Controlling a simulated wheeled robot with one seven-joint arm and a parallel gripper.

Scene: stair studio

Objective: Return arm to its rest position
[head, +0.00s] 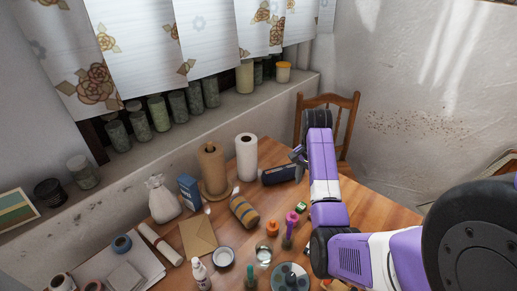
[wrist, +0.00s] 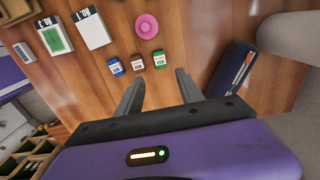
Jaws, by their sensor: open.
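My gripper shows in the wrist view (wrist: 160,95) with its two dark fingers spread apart and nothing between them. It points down over the wooden table (wrist: 200,40). In the head view my purple and white arm reaches over the right part of the table, and my gripper (head: 298,155) is small and partly hidden by the arm near the dark blue case. Small blue (wrist: 116,66), red (wrist: 137,64) and green (wrist: 159,59) labelled items lie on the table just beyond the fingertips, apart from them.
A pink round object (wrist: 147,26) and a dark blue case (wrist: 232,68) lie near my gripper. A paper towel roll (head: 246,157), a brown roll (head: 212,168) and a striped cylinder (head: 244,211) crowd the table. A wooden chair (head: 345,104) stands behind it.

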